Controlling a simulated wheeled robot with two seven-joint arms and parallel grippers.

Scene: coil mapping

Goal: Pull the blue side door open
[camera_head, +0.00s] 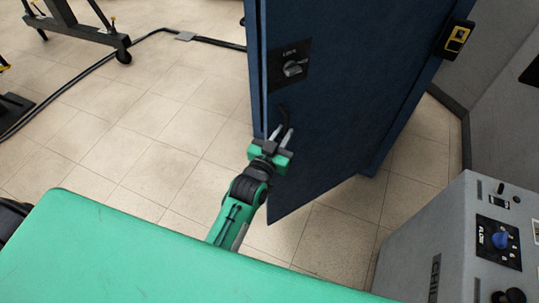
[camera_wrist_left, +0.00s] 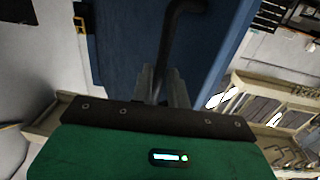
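The blue side door (camera_head: 335,110) stands in the middle of the head view, with a lock knob (camera_head: 293,69) on a black plate. Its free edge is on the left and its lower corner stands out over the floor, so it looks ajar. A dark bent handle (camera_head: 283,113) sits below the lock. My left gripper (camera_head: 281,134) is at this handle. In the left wrist view the black handle (camera_wrist_left: 177,35) runs down between the two grey fingers (camera_wrist_left: 162,88), which look closed around it; the exact contact is hard to see. My right gripper is not in view.
A grey machine with a blue knob (camera_head: 501,240) stands at the lower right. A black and yellow latch (camera_head: 454,40) is at the upper right. A black cable (camera_head: 95,65) and a wheeled stand (camera_head: 85,32) are at the upper left.

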